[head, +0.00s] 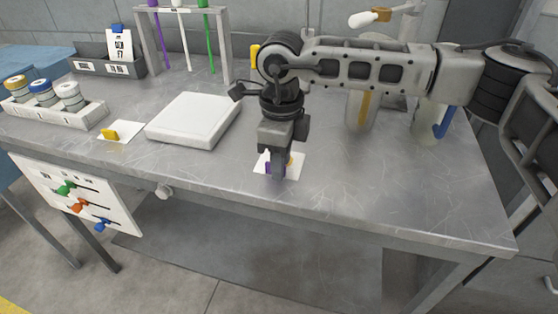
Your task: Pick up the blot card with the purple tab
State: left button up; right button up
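A white blot card (292,171) lies flat on the grey workbench near its front edge. A purple tab (268,168) shows at the left of it, partly hidden by my gripper. My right gripper (278,172) points straight down over this card, with its fingers at the tab. The near finger covers the middle of the card, so I cannot tell whether the fingers are closed on the tab. A bit of orange-yellow shows just right of the fingers. Another white card (121,135) with a yellow tab (109,134) lies further left. My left gripper is out of view.
A white square slab (194,119) lies left of my gripper. A rack with capped jars (60,112) stands at the far left. Behind are a dark tray (95,66) and a frame (227,50) with coloured rods. Canisters (362,112) stand behind my arm. The bench's right front is clear.

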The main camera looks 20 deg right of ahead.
jog(key=shift+f, duration=0.2)
grip_shut()
